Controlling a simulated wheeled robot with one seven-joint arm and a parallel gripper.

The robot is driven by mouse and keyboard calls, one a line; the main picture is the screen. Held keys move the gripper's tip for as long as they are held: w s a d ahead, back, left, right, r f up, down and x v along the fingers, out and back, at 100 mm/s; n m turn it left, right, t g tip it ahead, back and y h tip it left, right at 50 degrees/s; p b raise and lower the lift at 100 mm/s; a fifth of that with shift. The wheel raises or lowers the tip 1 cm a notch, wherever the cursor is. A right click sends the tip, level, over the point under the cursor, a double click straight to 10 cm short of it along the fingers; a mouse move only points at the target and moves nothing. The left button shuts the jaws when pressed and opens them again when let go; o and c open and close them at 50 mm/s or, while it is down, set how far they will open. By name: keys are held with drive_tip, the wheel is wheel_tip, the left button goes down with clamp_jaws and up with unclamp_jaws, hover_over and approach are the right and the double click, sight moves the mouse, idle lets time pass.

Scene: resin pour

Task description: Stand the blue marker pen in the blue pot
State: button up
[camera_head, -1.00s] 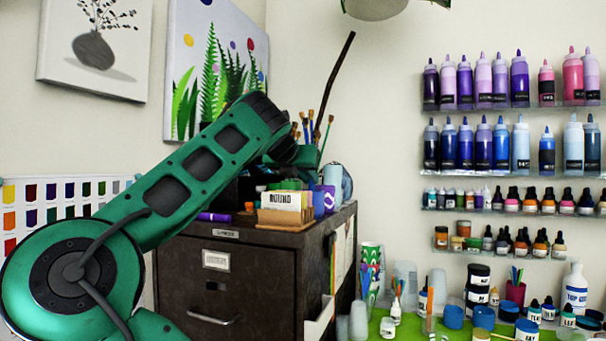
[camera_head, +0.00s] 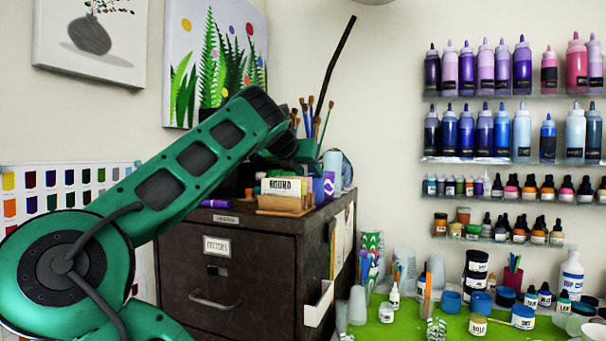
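I cannot make out the blue marker pen for certain. A purple marker-like pen (camera_head: 215,203) lies on the top front edge of the dark filing cabinet (camera_head: 255,265). I cannot tell which thing is the blue pot; a pale blue cylinder (camera_head: 333,168) stands on the cabinet top at the right, partly covered. My green arm reaches over the cabinet top from the left. My gripper's fingers do not show; the arm's far end is hidden behind the forearm, near the upright brushes (camera_head: 310,120).
A wooden card holder (camera_head: 285,203) with a "ROUND" card stands at the cabinet's front edge, beside a purple-and-white container (camera_head: 328,186). A green worktop (camera_head: 400,328) with cups, jars and bottles is at the right. Bottle shelves (camera_head: 515,158) line the wall.

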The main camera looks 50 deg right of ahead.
drive_tip(key=v, duration=1)
drive_tip(key=shift+s+a+r, duration=0.1)
drive_tip(key=shift+a, duration=0.2)
idle(0.8)
